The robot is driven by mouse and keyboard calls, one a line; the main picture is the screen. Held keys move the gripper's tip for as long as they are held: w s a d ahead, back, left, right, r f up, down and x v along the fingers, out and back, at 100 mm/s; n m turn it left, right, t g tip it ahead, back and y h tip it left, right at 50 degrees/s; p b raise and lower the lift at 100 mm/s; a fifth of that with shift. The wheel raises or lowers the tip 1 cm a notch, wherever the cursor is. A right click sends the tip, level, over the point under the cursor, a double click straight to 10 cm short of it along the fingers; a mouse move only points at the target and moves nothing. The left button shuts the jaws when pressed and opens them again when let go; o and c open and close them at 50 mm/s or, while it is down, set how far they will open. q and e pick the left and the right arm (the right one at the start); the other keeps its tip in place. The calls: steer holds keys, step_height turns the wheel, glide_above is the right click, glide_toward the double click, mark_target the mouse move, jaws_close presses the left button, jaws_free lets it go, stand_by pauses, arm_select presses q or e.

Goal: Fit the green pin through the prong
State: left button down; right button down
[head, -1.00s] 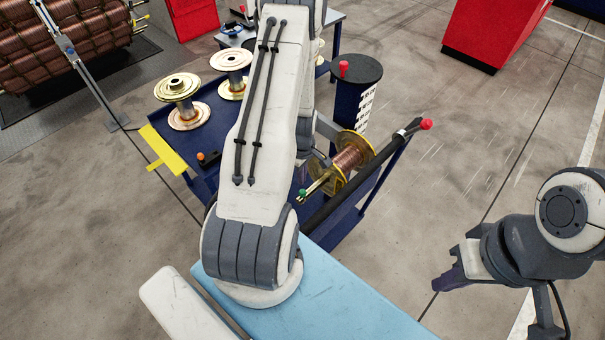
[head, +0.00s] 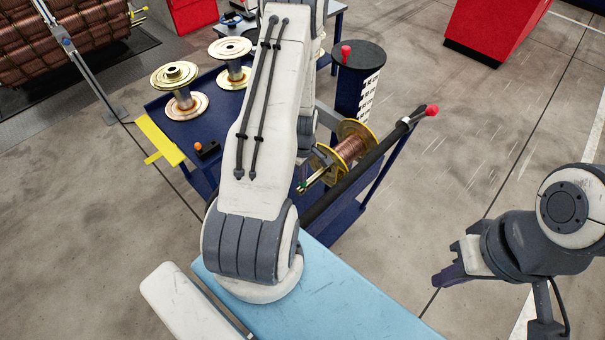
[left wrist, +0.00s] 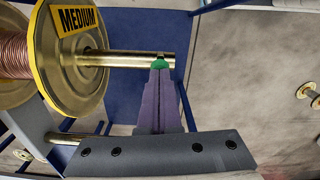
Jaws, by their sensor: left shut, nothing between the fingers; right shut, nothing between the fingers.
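The prong (left wrist: 130,59) is a brass rod sticking out of a yellow-flanged spool (left wrist: 75,75) marked MEDIUM and wound with copper wire; the spool also shows in the head view (head: 350,147). The green pin (left wrist: 159,64) sits at the prong's free end, with only its green head clearly visible. Whether its shank runs fully through the prong is hidden. My left gripper (left wrist: 159,72) has its purple fingers shut, tips right at the green head, not around it. In the head view it is mostly hidden by my arm. My right gripper (head: 438,283) is shut, empty and away from the cart.
The blue cart (head: 205,130) carries empty spools (head: 174,75), (head: 231,49) and a small orange-knobbed part (head: 200,147). A black bar with a red end (head: 432,110) runs along its near side. A dark round-topped stand (head: 358,56) is behind the spool.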

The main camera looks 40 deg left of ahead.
arm_select(q)
steer(key=shift+f, duration=0.2)
steer(key=shift+r, duration=0.15)
step_height(320, 180, up, 3)
steer(key=shift+f+p, duration=0.1)
steer(key=shift+p, duration=1.05)
steer(key=shift+r, duration=0.2)
step_height(320, 180, up, 10)
steer(key=b, duration=0.1)
steer(key=shift+b, duration=0.35)
steer(key=shift+f, duration=0.2)
